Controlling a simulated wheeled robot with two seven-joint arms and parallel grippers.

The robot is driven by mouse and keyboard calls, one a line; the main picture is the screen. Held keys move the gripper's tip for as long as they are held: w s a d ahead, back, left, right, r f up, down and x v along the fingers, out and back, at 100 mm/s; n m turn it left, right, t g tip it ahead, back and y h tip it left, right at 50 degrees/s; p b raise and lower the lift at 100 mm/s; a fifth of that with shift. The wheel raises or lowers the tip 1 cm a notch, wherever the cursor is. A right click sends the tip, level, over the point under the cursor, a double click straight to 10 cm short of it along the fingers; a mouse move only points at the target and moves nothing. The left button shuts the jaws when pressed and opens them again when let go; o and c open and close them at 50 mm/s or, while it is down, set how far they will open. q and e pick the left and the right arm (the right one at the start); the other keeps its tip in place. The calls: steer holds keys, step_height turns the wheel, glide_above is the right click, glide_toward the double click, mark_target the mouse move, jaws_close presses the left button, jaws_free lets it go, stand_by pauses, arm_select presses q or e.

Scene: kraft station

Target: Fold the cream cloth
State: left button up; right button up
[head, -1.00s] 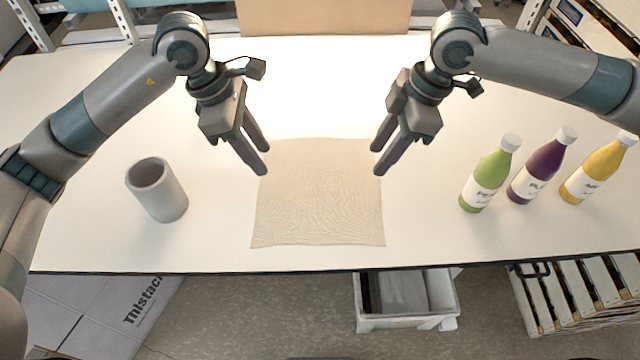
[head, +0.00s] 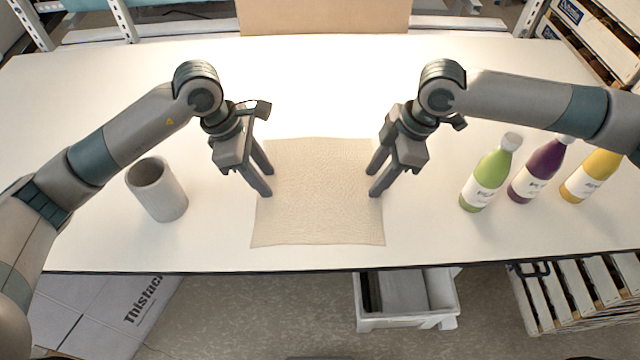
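The cream cloth (head: 318,195) lies flat and spread out on the white table, roughly square, with its near edge close to the table's front edge. My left gripper (head: 268,183) is at the cloth's left edge, fingers pointing down and apart, with nothing seen between them. My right gripper (head: 374,184) is at the cloth's right edge, its fingers also apart and pointing down. The fingertips overlap the cloth's side edges in the picture. I cannot tell whether they touch it.
A grey cup (head: 158,190) stands left of the cloth. A green bottle (head: 489,176), a purple bottle (head: 538,172) and a yellow bottle (head: 591,177) stand to the right. The white table (head: 215,245) is clear between these and the cloth. A cardboard panel (head: 322,17) is at the back.

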arm_select(q)
steer(key=shift+f, duration=0.15)
arm_select(e)
steer(key=shift+f, duration=0.15)
stand_by(0.4)
arm_select(q)
jaws_close()
arm_select(e)
jaws_close()
